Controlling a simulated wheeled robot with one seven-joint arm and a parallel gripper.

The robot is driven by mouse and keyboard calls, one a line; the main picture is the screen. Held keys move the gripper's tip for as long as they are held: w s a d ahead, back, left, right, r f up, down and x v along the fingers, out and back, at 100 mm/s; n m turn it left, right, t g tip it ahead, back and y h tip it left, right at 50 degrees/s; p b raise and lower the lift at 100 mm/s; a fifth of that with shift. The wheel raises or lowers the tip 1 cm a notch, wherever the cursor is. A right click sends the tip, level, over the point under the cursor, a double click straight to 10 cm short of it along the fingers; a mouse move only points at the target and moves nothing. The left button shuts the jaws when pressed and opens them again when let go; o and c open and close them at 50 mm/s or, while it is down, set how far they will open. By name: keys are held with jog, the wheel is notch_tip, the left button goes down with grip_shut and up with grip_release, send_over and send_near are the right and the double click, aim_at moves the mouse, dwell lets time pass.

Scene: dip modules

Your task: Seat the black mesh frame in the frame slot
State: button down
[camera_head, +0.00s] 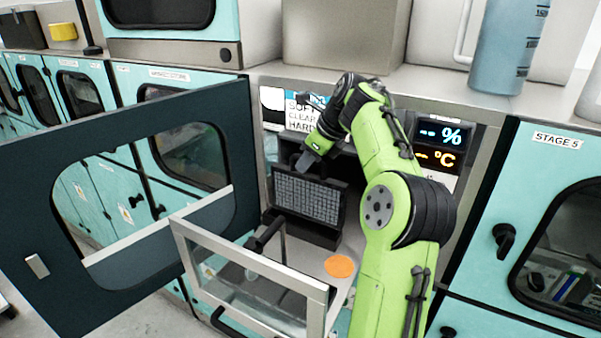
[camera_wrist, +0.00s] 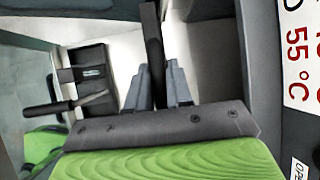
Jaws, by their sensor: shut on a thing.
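The black mesh frame (camera_head: 308,197) stands nearly upright inside the open chamber in the head view, its grey mesh facing the camera. My gripper (camera_head: 306,161) is shut on its upper edge from above. In the wrist view a black bar, apparently the frame edge-on (camera_wrist: 151,40), runs between the grey fingers of my gripper (camera_wrist: 156,88). A dark base (camera_head: 300,232), possibly the frame slot, lies just below the frame. The frame's lower edge meets or overlaps it in the picture; I cannot tell whether it sits inside or is only in front or above.
A dark windowed door (camera_head: 70,150) stands open at left. A clear-walled drawer or flap (camera_head: 250,290) with a black handle (camera_head: 265,235) is in front. An orange disc (camera_head: 339,266) lies on the chamber's front floor. The chamber's right wall and display (camera_head: 440,145) are close to my arm.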

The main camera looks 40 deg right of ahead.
aim_at(301, 183)
jog(key=shift+w+a+r+p, duration=0.1)
jog(key=shift+w+r+p, duration=0.1)
jog(key=shift+w, duration=0.3)
jog(key=shift+w+a+r+p, duration=0.1)
jog(key=shift+w+p, duration=0.05)
jog(key=shift+w, duration=0.35)
notch_tip(301, 183, down, 8)
jog(key=shift+w+d+r+b, duration=0.1)
jog(key=shift+r+b, duration=0.1)
jog(key=shift+b, duration=1.05)
jog(key=shift+f, duration=0.2)
jog(key=c, duration=1)
grip_release()
jog(key=p+v, duration=0.1)
jog(key=v, duration=1.1)
jog(key=shift+r, duration=0.3)
